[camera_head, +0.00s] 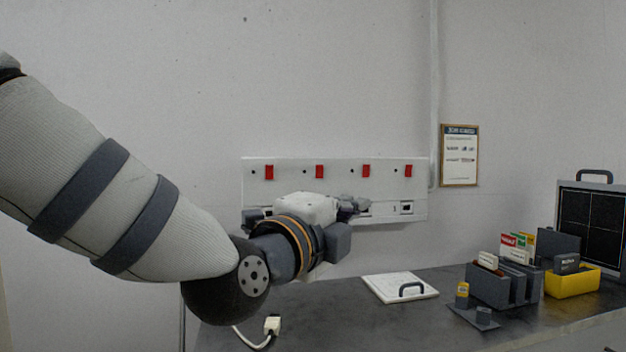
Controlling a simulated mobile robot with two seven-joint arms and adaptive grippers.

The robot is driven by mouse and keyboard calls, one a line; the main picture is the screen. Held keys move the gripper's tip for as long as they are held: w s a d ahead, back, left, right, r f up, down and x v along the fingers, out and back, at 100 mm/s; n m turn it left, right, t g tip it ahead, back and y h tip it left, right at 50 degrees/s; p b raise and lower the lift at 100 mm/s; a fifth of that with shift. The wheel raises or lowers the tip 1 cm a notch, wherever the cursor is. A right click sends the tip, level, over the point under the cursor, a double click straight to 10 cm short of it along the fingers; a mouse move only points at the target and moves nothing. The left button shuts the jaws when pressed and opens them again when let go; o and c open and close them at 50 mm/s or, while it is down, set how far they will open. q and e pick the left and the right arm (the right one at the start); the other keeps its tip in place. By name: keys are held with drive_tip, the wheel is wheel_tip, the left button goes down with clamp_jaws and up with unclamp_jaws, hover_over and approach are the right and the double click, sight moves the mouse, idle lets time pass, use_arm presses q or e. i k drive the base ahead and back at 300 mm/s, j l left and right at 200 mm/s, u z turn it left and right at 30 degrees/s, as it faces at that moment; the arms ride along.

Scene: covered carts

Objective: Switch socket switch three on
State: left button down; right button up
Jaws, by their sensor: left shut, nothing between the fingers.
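A white socket panel (342,164) is fixed on the wall above the dark table. It has a row of red rocker switches along its top: the first (269,172), the second (319,171), the third (366,171) and the fourth (408,171) from the left. I cannot tell their on or off positions. My left gripper (362,206) is shut and empty in front of the panel's lower half, below the third switch and apart from it in the picture. My left arm and gripper hide some of the lower sockets. The right-hand socket (407,208) shows. My right gripper is out of view.
On the dark table (350,320) lie a white board with a handle (400,287) and a white plug with cable (272,325). At the right stand a grey card holder (490,287), a yellow bin (574,283) and a dark-screened case (592,225).

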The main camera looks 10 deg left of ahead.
sight(320, 170)
drive_tip(key=i+j, duration=0.3)
drive_tip(key=i, duration=0.2)
drive_tip(key=i+j, duration=0.35)
drive_tip(key=i, duration=0.2)
